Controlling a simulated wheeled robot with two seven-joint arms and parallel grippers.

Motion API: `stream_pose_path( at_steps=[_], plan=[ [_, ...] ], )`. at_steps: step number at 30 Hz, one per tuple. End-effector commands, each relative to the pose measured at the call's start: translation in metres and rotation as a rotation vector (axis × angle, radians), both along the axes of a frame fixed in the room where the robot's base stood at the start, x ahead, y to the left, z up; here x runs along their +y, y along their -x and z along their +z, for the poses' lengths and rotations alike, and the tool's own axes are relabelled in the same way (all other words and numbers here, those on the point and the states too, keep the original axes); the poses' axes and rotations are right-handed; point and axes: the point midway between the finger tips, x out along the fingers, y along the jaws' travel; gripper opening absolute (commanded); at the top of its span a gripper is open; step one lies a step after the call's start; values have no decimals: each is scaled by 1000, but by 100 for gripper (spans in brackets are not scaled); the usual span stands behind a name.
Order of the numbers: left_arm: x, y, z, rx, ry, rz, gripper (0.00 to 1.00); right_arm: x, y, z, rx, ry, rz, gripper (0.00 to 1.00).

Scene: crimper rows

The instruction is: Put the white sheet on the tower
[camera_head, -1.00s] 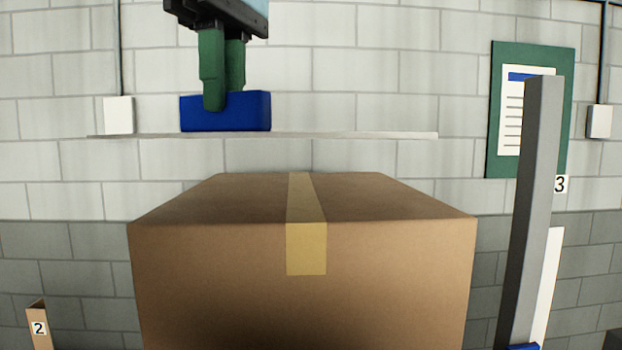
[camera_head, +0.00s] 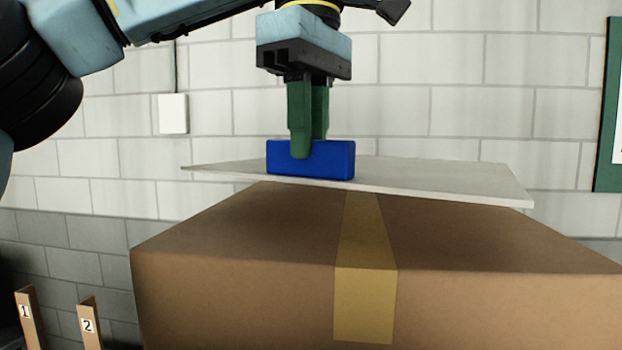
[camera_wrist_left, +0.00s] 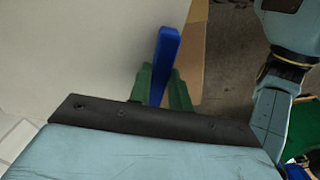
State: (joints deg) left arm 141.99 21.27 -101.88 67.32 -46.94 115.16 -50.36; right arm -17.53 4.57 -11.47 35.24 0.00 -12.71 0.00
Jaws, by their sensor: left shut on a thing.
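The white sheet (camera_head: 450,180) is thin and flat, with a blue block-shaped handle (camera_head: 335,162) on it. My left gripper (camera_head: 308,150) is shut on this handle, its green fingers on either side. The sheet hangs over the far part of a large brown cardboard box (camera_head: 225,245), which I take as the tower's top. I cannot tell whether sheet and box touch. In the left wrist view the gripper (camera_wrist_left: 163,92) holds the blue handle (camera_wrist_left: 166,60), with the white sheet (camera_wrist_left: 80,50) behind it and a strip of brown (camera_wrist_left: 196,60) beyond its edge. My right gripper is not in view.
Tape (camera_head: 365,300) runs down the box's top and front. Narrow brown posts labelled 1 (camera_head: 28,325) and 2 (camera_head: 88,325) stand at lower left. A block wall (camera_head: 480,110) is behind, with a white wall box (camera_head: 172,113) and a green board (camera_head: 607,120).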

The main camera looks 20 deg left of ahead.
Motion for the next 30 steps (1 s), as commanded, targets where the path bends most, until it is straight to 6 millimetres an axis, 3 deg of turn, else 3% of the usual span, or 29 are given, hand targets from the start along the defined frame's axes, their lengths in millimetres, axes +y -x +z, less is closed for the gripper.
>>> stream_pose_path(
  at_steps=[5,17,29,30],
  plan=[
    [0,0,-14,-2,2,-1,0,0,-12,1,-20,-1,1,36],
    [0,0,-50,-2,2,-1,0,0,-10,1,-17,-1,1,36],
    [0,0,-54,-5,2,2,0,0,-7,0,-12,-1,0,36],
    [0,0,-55,-4,2,2,23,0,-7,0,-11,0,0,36]
  ],
)
